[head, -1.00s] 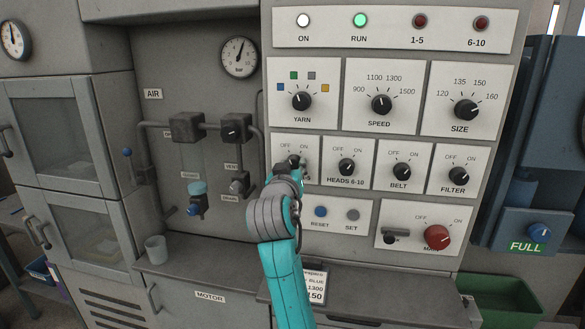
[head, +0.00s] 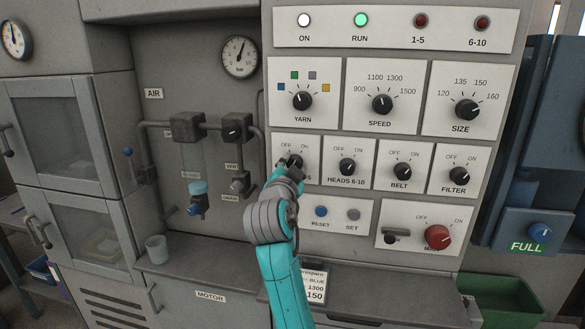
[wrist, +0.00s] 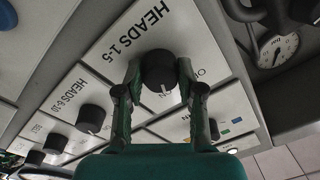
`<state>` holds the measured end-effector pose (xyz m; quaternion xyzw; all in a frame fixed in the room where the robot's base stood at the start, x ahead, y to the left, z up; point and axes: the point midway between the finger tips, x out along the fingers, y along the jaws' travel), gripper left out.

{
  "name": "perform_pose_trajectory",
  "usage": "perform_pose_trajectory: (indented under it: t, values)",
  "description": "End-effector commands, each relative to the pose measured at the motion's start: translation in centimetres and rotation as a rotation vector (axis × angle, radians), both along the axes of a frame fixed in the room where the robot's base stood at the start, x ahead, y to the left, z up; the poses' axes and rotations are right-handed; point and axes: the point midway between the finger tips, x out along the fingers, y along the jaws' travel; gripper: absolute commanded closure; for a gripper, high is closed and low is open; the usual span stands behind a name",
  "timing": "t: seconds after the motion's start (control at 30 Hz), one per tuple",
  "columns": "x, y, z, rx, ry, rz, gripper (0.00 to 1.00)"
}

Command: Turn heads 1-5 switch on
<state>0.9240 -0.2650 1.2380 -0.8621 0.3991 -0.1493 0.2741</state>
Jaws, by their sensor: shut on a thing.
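The heads 1-5 switch is a black round knob (wrist: 158,68) on a white plate marked HEADS 1-5, OFF and ON. My gripper (wrist: 158,76) has one finger on each side of the knob and is shut on it. The 1-5 lamp (head: 420,20) is dark red, unlit.
The heads 6-10 knob (head: 347,167) is close on the right, then the belt knob (head: 402,171) and filter knob (head: 459,175). The yarn knob (head: 302,101) is above, the blue reset button (head: 320,211) below. Air pipes and a drain valve (head: 239,184) lie left. The RUN lamp (head: 361,20) glows green.

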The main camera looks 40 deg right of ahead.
Motion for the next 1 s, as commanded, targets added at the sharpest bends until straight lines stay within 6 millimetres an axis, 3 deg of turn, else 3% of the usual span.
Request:
perform_pose_trajectory:
  t: [0.8,0.83,0.93,1.0]
  values:
    - [0.01,0.0,-0.08,0.081,-0.101,-0.001,0.97]
    - [0.01,0.0,-0.08,0.081,-0.101,-0.001,0.6]
    - [0.01,-0.01,-0.07,0.081,-0.101,-0.001,0.37]
    - [0.02,0.0,-0.05,0.081,-0.101,0.0,0.37]
